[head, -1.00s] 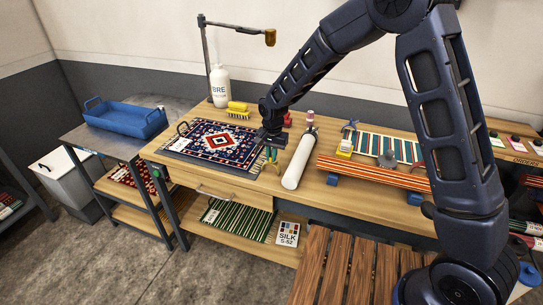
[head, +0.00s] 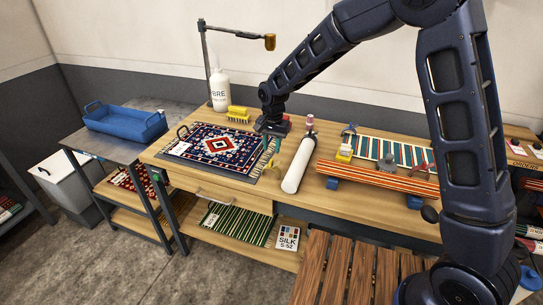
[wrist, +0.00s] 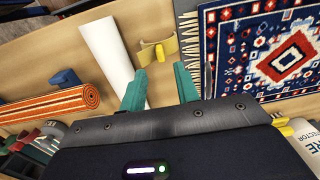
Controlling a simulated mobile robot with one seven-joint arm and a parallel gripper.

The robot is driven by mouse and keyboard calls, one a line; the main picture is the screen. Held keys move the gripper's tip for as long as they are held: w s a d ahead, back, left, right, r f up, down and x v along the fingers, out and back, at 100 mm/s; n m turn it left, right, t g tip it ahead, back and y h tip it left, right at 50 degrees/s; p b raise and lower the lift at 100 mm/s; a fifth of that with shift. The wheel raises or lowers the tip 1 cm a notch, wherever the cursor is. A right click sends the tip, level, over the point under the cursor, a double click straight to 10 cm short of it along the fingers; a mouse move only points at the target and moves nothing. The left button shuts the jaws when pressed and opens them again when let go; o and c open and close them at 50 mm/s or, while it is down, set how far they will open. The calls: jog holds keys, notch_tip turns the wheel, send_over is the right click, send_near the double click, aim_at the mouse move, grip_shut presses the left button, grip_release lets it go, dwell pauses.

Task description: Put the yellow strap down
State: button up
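The yellow strap (wrist: 160,50) lies on the wooden bench top between a white roll (wrist: 112,50) and the fringed end of a patterned rug (wrist: 262,50). A raised yellow piece sits at its middle. My gripper (wrist: 161,80) has its two teal fingers apart, with nothing visible between them. The strap lies beyond the fingertips in the wrist view and looks clear of them. In the head view my gripper (head: 269,140) is above the bench, between the rug (head: 215,147) and the white roll (head: 298,165).
An orange striped roll (head: 378,179) rests on blue blocks to the right. A white bottle (head: 220,90) and a yellow brush (head: 238,114) stand behind the rug. A blue tub (head: 124,122) is on the left table. Wooden slats (head: 345,270) lie in front.

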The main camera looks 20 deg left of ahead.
notch_tip(320, 180, up, 5)
jog(key=shift+d+r, duration=0.1)
jog(key=shift+r, duration=0.1)
jog(key=w+d+r+t, duration=0.15)
jog(key=d+r, duration=0.35)
jog(key=d, duration=0.5)
jog(key=w+d+r, duration=0.2)
jog(key=d+r, duration=0.3)
jog(key=d, duration=0.5)
jog(key=w+d+r+t, duration=0.15)
jog(key=d+r, duration=0.35)
jog(key=d, duration=0.5)
jog(key=s+d+r, duration=0.1)
jog(key=s+d, duration=0.7)
jog(key=d, duration=0.5)
jog(key=s+d+t, duration=0.1)
jog(key=s+d, duration=0.7)
jog(key=d, duration=0.5)
jog(key=shift+d+r+t, duration=0.25)
jog(key=shift+r+t, duration=0.05)
jog(key=shift+r, duration=0.05)
